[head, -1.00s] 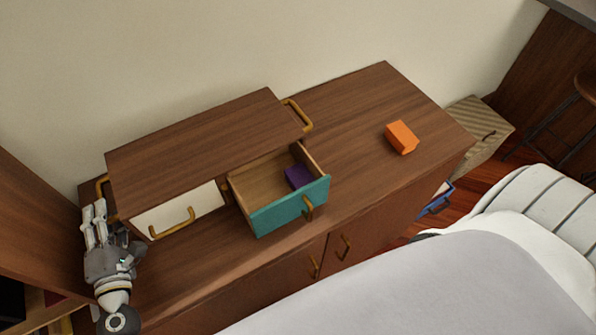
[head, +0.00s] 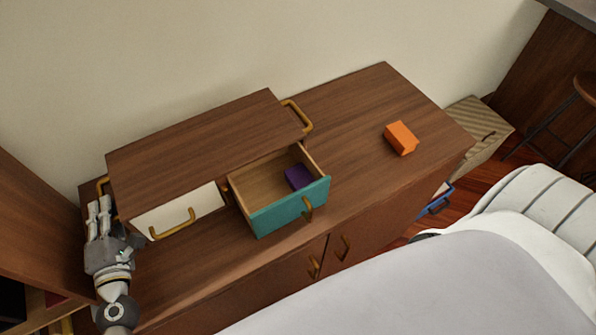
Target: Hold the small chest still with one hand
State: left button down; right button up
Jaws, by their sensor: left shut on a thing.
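The small chest (head: 200,140) is brown wood and stands on the long cabinet against the wall. Its left drawer with a white front (head: 180,210) is closed. Its right drawer with a teal front (head: 290,206) is pulled out, with a purple block (head: 298,177) inside. Brass handles sit on the chest's left side (head: 101,187) and right side (head: 298,115). My left gripper (head: 99,208) is at the chest's left end, shut on the left side handle; the fingertips partly cover the contact. My right gripper is not in view.
An orange block (head: 401,138) lies on the cabinet top (head: 370,100), right of the chest. The cabinet top around it is clear. A brown wooden panel (head: 40,220) stands close to my left arm.

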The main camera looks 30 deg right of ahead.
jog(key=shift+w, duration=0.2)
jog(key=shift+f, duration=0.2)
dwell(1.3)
